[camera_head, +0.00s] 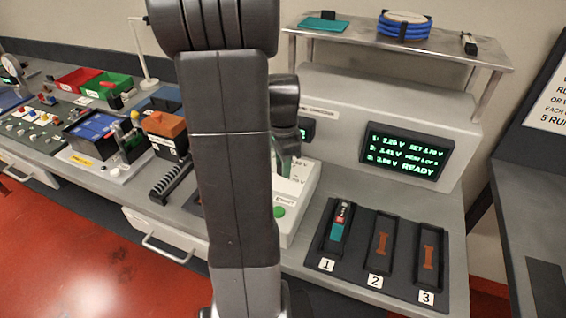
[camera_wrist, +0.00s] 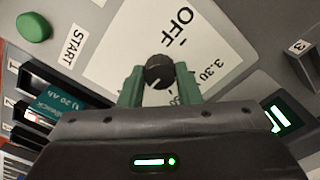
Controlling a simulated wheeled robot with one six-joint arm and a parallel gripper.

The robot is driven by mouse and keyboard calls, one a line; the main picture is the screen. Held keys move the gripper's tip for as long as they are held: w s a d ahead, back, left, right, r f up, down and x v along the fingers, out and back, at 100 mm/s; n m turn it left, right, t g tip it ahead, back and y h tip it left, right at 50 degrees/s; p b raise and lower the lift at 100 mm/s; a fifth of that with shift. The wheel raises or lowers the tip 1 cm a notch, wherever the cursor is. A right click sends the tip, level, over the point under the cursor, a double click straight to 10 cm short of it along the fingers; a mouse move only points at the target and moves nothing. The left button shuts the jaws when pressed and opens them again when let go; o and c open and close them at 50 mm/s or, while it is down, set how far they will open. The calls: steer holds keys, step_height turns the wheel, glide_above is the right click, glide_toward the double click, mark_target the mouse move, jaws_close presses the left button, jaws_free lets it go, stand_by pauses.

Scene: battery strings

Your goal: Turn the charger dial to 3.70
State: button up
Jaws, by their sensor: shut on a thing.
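The charger dial (camera_wrist: 159,72) is a small dark round knob on a white scale plate (camera_wrist: 112,50) in the wrist view. The plate shows OFF and 3.30; other marks are hidden behind my gripper. My gripper (camera_wrist: 160,84) has green fingers on both sides of the dial and is shut on it. In the head view my arm hides the dial and most of my gripper; part of the charger box (camera_head: 298,195) shows beside it. Small lines are hard to read.
A green START button (camera_wrist: 33,27) lies near the dial. A dark tray (camera_head: 352,262) has slots 1, 2 and 3; slot 1 holds a teal battery (camera_head: 338,226). A raised shelf (camera_head: 420,42) stands behind. Bins and battery parts crowd the bench at left.

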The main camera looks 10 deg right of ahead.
steer(key=o, duration=1)
steer(key=shift+r, duration=0.15)
step_height(320, 180, up, 14)
steer(key=shift+f, duration=0.2)
steer(key=shift+f, duration=0.15)
step_height(320, 180, down, 14)
steer(key=shift+r, duration=0.15)
stand_by(0.5)
